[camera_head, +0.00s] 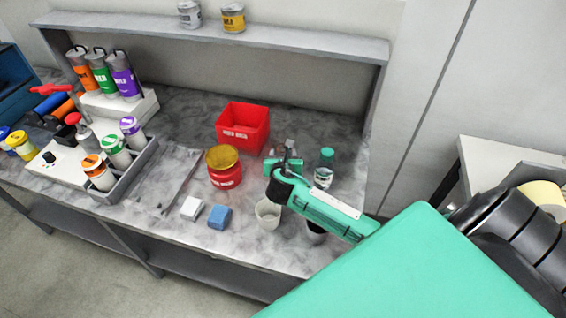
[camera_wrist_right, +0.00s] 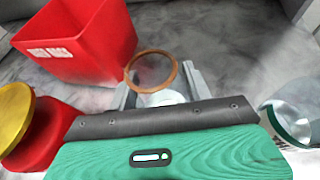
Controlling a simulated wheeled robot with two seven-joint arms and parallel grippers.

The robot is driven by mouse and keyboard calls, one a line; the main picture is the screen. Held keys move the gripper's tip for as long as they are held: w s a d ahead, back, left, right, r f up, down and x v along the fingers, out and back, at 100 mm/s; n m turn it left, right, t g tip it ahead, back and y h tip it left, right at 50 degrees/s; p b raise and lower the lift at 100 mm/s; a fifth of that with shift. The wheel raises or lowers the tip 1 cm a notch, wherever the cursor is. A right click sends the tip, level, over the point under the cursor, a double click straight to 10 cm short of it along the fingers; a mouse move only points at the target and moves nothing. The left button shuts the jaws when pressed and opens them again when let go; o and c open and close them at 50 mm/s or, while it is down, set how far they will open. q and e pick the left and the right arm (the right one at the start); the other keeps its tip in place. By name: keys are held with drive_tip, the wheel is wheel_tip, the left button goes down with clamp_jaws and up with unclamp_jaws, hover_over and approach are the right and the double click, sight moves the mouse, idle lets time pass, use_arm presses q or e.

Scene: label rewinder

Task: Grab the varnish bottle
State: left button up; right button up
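A clear bottle with a teal cap (camera_head: 325,168) stands on the bench to the right of my right gripper; its label is too small to read. In the right wrist view a clear piece with a teal band (camera_wrist_right: 290,115) shows at the right edge. A clear round thing with a brown rim (camera_wrist_right: 152,70) lies ahead of my right gripper (camera_wrist_right: 160,88), whose fingers are apart on either side of its near part. I cannot tell which is the varnish bottle. In the head view my right gripper (camera_head: 289,150) is over the bench, hiding what is behind it. My left gripper is out of view.
A red bin (camera_head: 243,127) and a red jar with a yellow lid (camera_head: 224,168) stand left of the gripper. A pale cup (camera_head: 268,213), a blue block (camera_head: 219,217) and a white block (camera_head: 191,208) are near the front edge. A shelf (camera_head: 290,40) runs behind.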

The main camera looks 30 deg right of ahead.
drive_tip(key=c, duration=0.4)
drive_tip(key=shift+c, duration=0.2)
drive_tip(key=shift+r, duration=0.15)
